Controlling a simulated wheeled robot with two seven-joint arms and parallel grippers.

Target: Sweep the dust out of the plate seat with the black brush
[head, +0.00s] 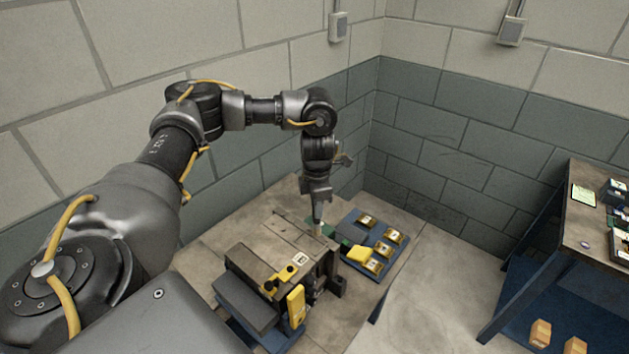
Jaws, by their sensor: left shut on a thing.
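My left gripper (317,208) points down over the back right edge of the mould block (262,248) on the table. It is shut on a thin thing at its fingertips, likely the black brush, too small and too covered by the fingers to make out. The plate seat cannot be told apart from the rest of the mould, and no dust can be made out at this size. A green patch (330,231) shows beside the fingertips. My right gripper is not in view.
A blue tray (385,229) with several yellow-and-dark parts lies right of the mould. Yellow clamps (296,303) stick out at the mould's front. The bare table top (215,245) is clear at left. A second bench (585,232) stands far right, beyond open floor.

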